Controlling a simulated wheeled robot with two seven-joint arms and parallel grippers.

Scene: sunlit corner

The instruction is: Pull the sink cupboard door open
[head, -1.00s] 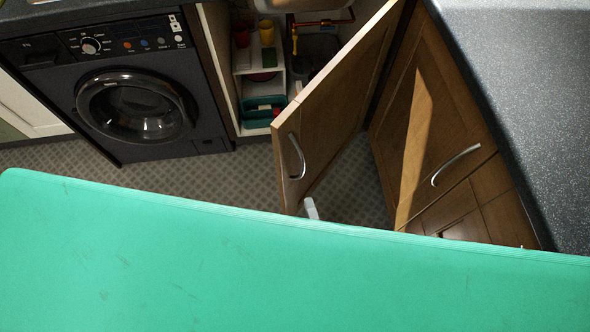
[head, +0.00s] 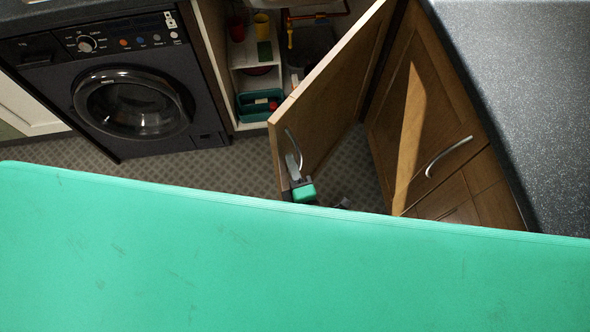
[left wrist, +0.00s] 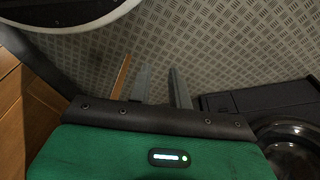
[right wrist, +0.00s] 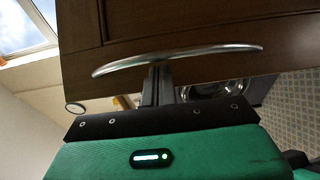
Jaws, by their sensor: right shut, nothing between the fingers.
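The sink cupboard door (head: 335,95) is brown wood and stands well open, with the cupboard's inside showing to its left. Its curved silver handle (head: 293,146) is on the face towards the right, near the free edge. My right gripper (head: 294,167) is at the handle's lower end, and its green body shows just above my green top. In the right wrist view the handle (right wrist: 205,51) runs across the fingertips of my right gripper (right wrist: 157,70); the fingers are together and hold nothing. Whether they touch the handle is unclear. My left gripper (left wrist: 160,75) shows only in the left wrist view, fingers apart and empty above the floor.
A dark washing machine (head: 60,95) stands left of the cupboard. Inside are shelves with cups, a teal caddy (head: 248,106) and a yellow pipe fitting. Another brown cupboard door (head: 415,125) and a speckled worktop (head: 520,90) are at the right. Patterned floor (head: 225,165) lies clear in front.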

